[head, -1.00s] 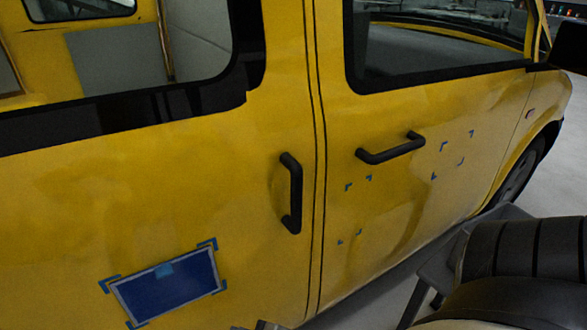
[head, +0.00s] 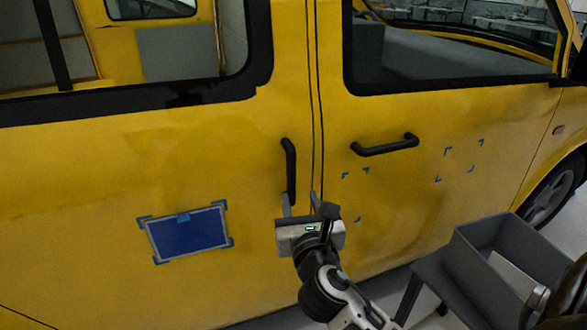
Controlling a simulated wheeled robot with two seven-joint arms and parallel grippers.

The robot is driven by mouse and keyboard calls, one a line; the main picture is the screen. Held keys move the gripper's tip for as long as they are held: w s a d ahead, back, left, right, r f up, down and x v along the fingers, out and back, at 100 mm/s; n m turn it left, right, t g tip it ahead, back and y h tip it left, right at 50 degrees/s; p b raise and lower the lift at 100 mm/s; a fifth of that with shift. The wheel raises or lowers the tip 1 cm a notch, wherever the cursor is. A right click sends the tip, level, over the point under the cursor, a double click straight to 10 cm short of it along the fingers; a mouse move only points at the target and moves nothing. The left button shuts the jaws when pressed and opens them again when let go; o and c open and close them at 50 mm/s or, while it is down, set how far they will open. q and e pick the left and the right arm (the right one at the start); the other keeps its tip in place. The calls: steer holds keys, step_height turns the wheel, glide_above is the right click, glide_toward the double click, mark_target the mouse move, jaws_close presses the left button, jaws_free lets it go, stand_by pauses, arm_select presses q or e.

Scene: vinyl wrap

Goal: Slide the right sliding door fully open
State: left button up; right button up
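The sliding door (head: 90,190) is the yellow panel on the left of the van in the head view, with a window above. Its black vertical handle (head: 290,165) is near its right edge, beside the dark seam to the front door (head: 400,225). The door appears shut against that seam. My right gripper (head: 300,203) points up just below and right of the handle's lower end. Its two fingers are apart with nothing seen between them. The left finger overlaps the handle's lower end in the picture; I cannot tell whether they touch. My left gripper is not in view.
A blue rectangular patch (head: 188,235) with corner marks is on the sliding door. The front door has a black horizontal handle (head: 385,146) and several small blue marks. A grey open bin (head: 470,262) stands at the lower right, close to the van.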

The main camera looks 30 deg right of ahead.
mark_target(292, 172)
steer(key=x, duration=1.2)
steer(key=shift+f, duration=0.1)
jaws_close()
